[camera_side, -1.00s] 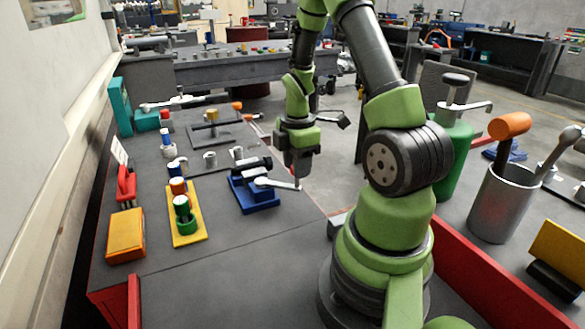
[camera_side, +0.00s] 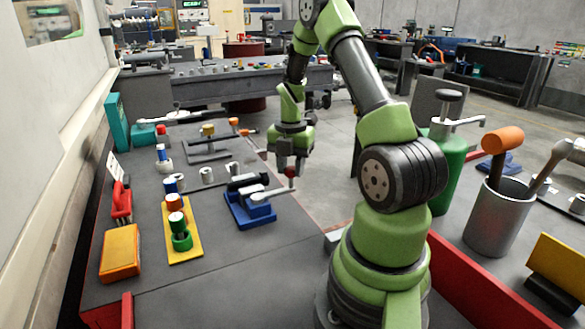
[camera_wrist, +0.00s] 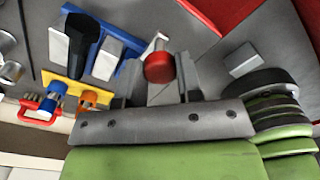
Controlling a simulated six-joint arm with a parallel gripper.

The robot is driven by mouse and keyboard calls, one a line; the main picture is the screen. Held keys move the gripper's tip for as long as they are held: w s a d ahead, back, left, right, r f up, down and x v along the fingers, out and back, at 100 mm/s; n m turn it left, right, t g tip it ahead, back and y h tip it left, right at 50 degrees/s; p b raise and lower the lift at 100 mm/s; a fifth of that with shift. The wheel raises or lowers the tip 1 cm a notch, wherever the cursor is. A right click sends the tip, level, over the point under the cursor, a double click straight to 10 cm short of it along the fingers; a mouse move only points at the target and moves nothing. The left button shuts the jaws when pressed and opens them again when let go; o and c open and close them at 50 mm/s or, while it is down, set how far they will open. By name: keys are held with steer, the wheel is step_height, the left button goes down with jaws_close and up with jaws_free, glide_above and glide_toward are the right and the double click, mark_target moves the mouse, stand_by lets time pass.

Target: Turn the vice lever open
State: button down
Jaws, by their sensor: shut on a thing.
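The vice (camera_side: 250,208) is blue with grey jaws and stands near the right edge of the workbench. Its pale lever (camera_side: 268,193) runs right from the vice, slanting up in the side view, to a red knob (camera_side: 291,171). My gripper (camera_side: 290,165) points down over the knob and is shut on it. In the wrist view the red knob (camera_wrist: 159,67) sits between the two fingers of my gripper (camera_wrist: 160,85), and the blue vice (camera_wrist: 76,65) lies to the left. The fingers hide part of the lever there.
A yellow block (camera_side: 184,230) with coloured round pieces lies left of the vice, beside an orange box (camera_side: 120,253). A grey clamp frame (camera_side: 207,147) and small metal parts are behind. The bench front is bare. A green bottle (camera_side: 450,160) stands right of my arm.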

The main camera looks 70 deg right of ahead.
steer(key=shift+w+d, duration=0.1)
steer(key=shift+d, duration=0.05)
stand_by(0.3)
steer(key=c, duration=0.8)
jaws_free()
step_height(320, 180, up, 10)
